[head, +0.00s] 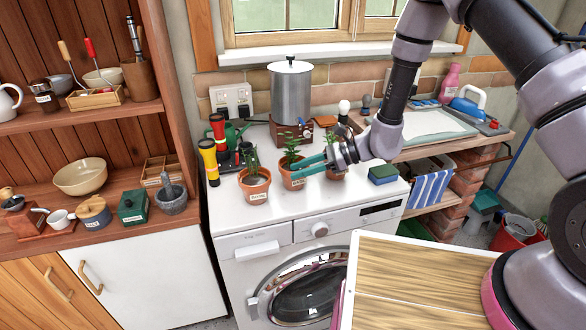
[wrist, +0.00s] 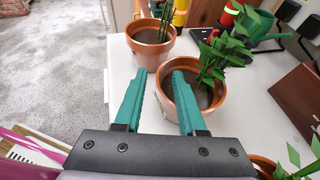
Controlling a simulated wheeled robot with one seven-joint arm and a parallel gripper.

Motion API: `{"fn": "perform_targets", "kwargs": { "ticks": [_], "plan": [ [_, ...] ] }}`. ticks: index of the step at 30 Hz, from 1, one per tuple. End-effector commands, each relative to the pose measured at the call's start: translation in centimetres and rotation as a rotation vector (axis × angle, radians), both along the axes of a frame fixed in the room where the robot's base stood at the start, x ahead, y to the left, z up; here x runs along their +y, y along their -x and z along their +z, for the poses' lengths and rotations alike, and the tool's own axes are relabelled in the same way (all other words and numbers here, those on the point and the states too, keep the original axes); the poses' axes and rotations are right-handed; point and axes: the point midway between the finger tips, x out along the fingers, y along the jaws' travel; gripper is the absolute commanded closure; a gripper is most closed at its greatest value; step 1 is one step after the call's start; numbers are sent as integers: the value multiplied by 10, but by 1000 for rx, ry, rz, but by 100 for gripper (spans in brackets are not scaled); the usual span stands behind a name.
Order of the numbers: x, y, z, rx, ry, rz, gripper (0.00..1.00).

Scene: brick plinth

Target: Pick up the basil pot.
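Three terracotta pots with plants stand in a row on the white worktop; their labels are too small to read, so I cannot tell for certain which is basil. The middle pot (head: 291,183) has a leafy plant and also shows in the wrist view (wrist: 211,119). The left pot (head: 255,190) holds a spiky plant and also shows in the wrist view (wrist: 148,48). The right pot (head: 333,174) is partly hidden behind my gripper. My gripper (head: 296,170) is open, teal fingers at the middle pot. In the wrist view (wrist: 160,73), one finger overlaps its rim and the other lies outside.
Behind the pots stand a steel urn (head: 290,92), a yellow torch (head: 209,162), a red torch (head: 218,130) and a green watering can (head: 235,135). Sponges (head: 383,174) lie to the right. The worktop's front strip is clear.

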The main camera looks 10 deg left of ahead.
Motion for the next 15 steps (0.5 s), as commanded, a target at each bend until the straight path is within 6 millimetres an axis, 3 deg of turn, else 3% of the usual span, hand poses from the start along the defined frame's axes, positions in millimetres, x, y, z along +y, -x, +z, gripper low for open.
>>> {"fn": "perform_targets", "kwargs": {
  "ticks": [6,7,10,15],
  "plan": [
    [1,0,0,0,0,-1,60],
    [1,0,0,0,0,-1,64],
    [1,0,0,0,0,-1,100],
    [1,0,-1,-1,1,-1,100]
  ]
}}
